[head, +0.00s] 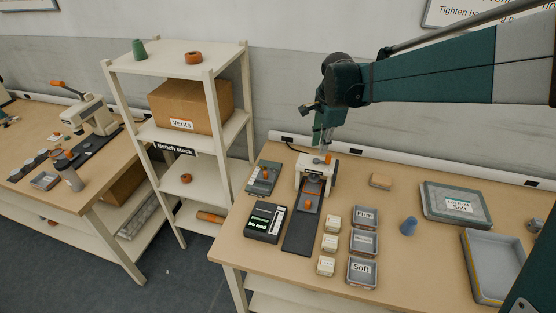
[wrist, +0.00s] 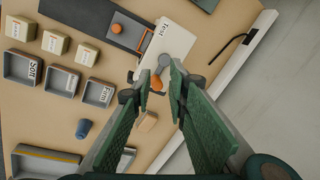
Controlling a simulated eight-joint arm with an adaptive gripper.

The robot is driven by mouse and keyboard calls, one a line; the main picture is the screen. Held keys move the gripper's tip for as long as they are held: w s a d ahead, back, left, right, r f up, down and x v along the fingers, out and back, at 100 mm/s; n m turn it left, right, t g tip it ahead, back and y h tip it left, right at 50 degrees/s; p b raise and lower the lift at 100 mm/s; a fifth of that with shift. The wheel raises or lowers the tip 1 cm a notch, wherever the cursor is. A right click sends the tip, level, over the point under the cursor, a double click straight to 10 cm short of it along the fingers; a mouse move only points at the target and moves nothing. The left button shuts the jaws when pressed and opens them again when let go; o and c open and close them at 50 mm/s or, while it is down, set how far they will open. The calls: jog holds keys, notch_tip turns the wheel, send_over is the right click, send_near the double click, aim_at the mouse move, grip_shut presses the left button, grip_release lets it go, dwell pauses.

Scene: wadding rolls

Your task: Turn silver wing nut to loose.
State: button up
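A white test unit (head: 318,176) stands near the back of the right bench, and its labelled top (wrist: 176,40) shows in the wrist view. On its edge is a small grey metal piece (wrist: 166,60) with an orange end (wrist: 155,84). I cannot tell whether this is the silver wing nut; no clear wing shape shows. My gripper (wrist: 160,76) is open, its green fingers apart on either side of the orange end, with nothing gripped. In the head view my gripper (head: 322,143) is above the back of the unit and partly hides it.
A dark strip (head: 300,238) with an orange knob (wrist: 116,28) runs forward from the unit. A dark meter box (head: 266,223) is left of it. Labelled trays (head: 362,272), a blue cone (head: 409,226) and a big grey tray (head: 496,266) lie right. A shelf (head: 176,60) stands left.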

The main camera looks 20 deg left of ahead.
jog(key=w+a+f+m+g+p, duration=0.1)
jog(key=w+a+f+m+p, duration=0.25)
jog(key=a, duration=0.55)
jog(key=m+g+p, duration=0.1)
jog(key=m, duration=0.1)
send_over(274, 170)
jog(key=d, duration=0.1)
jog(key=shift+h, duration=0.4)
notch_tip(274, 170, down, 9)
jog(key=shift+f, duration=0.1)
jog(key=shift+a+f, duration=0.2)
jog(key=shift+f, duration=0.05)
jog(key=shift+f, duration=0.15)
jog(key=shift+f+b, duration=0.3)
jog(key=shift+f, duration=3.45)
grip_shut()
